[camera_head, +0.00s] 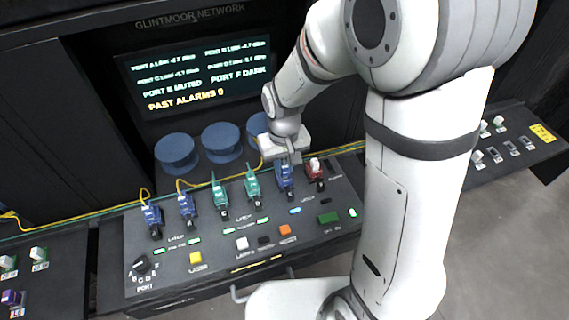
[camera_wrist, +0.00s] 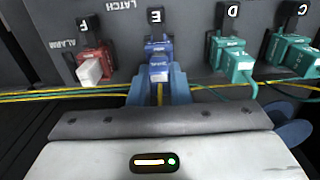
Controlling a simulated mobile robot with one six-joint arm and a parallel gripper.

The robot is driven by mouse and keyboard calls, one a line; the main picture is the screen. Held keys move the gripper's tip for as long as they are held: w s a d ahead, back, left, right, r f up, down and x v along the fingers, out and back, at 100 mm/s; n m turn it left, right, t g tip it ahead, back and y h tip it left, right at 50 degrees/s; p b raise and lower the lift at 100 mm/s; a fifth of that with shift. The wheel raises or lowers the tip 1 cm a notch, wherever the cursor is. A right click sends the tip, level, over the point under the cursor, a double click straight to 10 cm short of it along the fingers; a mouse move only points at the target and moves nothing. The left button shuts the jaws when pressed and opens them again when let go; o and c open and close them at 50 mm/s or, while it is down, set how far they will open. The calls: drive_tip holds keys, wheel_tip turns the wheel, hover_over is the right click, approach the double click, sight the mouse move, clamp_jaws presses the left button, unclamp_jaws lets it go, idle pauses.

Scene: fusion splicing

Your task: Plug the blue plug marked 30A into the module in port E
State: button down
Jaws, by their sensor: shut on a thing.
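The blue plug (camera_head: 285,174) is at port E on the sloped dark panel, the fifth place from the left; its 30A mark is not readable. In the wrist view the blue plug (camera_wrist: 158,62) stands under the letter E, in line with that port. How deep it sits cannot be told. My gripper (camera_head: 287,160) is over the plug from behind, and its blue fingers (camera_wrist: 159,82) are shut on it. A yellow cable runs back from the plug between the fingers.
A red plug with a white end (camera_wrist: 92,66) is close beside at port F. A teal plug (camera_wrist: 230,60) is at D, another at C, and blue plugs (camera_head: 152,217) fill the left ports. The screen (camera_head: 195,75) reads port E muted, port F dark. Blue round spools (camera_head: 177,152) stand behind.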

drive_tip(key=shift+f+b, duration=0.45)
drive_tip(key=shift+f, duration=0.1)
idle(0.4)
drive_tip(key=c, duration=1.3)
unclamp_jaws()
drive_tip(key=shift+o, duration=0.2)
drive_tip(key=shift+r+b, duration=0.45)
drive_tip(key=shift+r, duration=3.5)
